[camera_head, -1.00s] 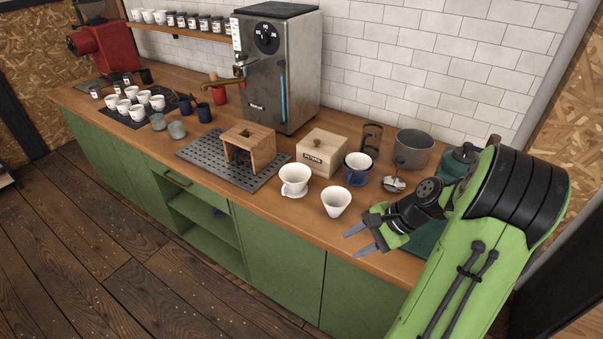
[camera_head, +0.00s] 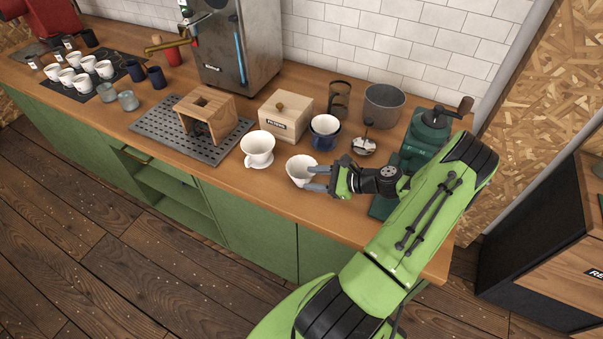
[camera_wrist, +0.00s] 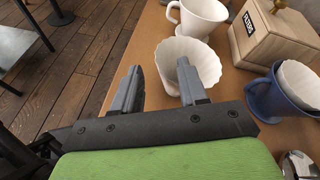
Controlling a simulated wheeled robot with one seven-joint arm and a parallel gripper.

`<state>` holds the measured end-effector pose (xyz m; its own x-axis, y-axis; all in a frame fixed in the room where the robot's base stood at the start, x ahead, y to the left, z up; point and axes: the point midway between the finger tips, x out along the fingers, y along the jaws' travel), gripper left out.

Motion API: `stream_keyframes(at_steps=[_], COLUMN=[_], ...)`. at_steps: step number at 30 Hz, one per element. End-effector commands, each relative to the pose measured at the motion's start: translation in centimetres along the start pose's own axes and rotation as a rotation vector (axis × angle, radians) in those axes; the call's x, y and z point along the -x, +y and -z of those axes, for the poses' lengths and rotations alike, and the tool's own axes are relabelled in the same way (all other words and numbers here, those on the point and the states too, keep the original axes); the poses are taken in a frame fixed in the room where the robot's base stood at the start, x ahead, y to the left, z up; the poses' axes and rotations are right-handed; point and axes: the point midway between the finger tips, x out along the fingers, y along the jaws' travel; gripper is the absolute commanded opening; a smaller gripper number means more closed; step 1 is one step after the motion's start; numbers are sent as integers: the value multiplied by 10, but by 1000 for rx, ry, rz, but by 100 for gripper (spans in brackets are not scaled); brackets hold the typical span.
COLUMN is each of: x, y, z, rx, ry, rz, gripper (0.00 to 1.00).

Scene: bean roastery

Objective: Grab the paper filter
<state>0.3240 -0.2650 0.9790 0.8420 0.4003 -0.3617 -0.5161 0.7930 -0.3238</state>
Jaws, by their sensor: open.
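The paper filter (camera_head: 298,170) is a white fluted cone standing on the wooden counter near its front edge. In the wrist view the paper filter (camera_wrist: 190,58) lies just beyond my fingertips, in front of the right finger. My gripper (camera_head: 318,178) is open and empty, at the right side of the filter in the head view. In the wrist view my gripper (camera_wrist: 158,78) has its two grey fingers apart, with the right finger overlapping the filter's lower part. I cannot tell whether a finger touches it.
A white dripper (camera_head: 257,149) stands left of the filter. A blue dripper with a white liner (camera_head: 324,141) stands behind it, beside the wooden filters box (camera_head: 287,124). A green grinder (camera_head: 425,140) stands to the right. The counter's front edge is close.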

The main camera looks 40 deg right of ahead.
Motion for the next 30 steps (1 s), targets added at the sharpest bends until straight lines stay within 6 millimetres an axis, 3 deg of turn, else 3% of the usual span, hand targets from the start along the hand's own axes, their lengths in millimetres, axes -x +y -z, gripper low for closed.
stream_keyframes(at_steps=[7,15,17,24,30], x=[-44,-52,-52,-52,-52], y=[-2,-3,-3,-3,-3], z=[1,2,2,2,2], rx=[0,0,1,1,1], ry=[-2,1,1,1,1], rz=[-4,-1,-1,-1,-1], gripper=[43,43,36,0,0])
